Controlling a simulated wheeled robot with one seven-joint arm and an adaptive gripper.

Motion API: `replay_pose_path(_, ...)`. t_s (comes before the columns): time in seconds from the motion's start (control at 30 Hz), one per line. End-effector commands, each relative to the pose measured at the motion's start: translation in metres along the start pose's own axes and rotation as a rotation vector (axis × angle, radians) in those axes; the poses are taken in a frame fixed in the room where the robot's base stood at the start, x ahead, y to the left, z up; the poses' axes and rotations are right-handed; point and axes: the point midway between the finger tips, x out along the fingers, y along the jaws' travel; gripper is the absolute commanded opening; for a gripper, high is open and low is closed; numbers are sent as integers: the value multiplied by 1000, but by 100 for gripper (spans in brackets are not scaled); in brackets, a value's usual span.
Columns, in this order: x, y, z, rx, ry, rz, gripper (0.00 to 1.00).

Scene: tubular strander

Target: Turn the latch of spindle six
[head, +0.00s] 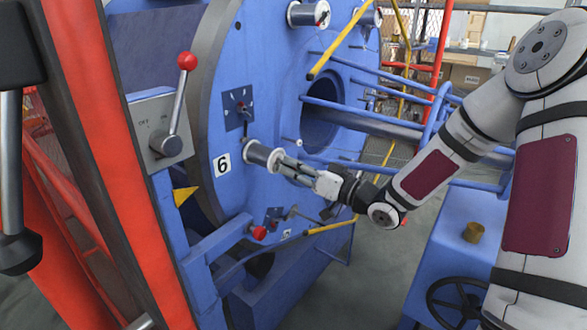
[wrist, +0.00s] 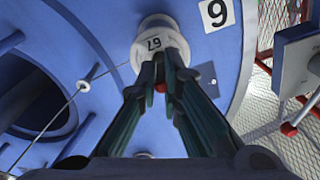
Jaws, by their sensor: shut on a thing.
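Spindle six is a short white cylinder (head: 257,152) standing out from the blue disc, beside a white plate marked 6 (head: 222,165). In the wrist view the cylinder (wrist: 152,30) carries a "67" mark, and the 6 plate (wrist: 217,13) is at its upper right. My gripper (head: 280,162) reaches in from the right, its fingers at the cylinder's outer end. In the wrist view the gripper (wrist: 165,65) is shut on the latch, of which a small red part (wrist: 160,87) shows between the fingers. The fingers hide most of the latch, so its angle cannot be told.
A dial plate (head: 238,108) sits above the spindle. A red-knobbed lever (head: 180,105) stands on a grey box at left. Another white spindle (head: 302,15) is at the top.

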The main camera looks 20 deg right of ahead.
Motion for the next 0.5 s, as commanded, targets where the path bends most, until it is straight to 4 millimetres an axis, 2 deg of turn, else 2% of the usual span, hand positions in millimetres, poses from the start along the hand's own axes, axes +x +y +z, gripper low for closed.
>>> replay_pose_path(0.5, 4, 7, 21, 2, 363, -157, 0)
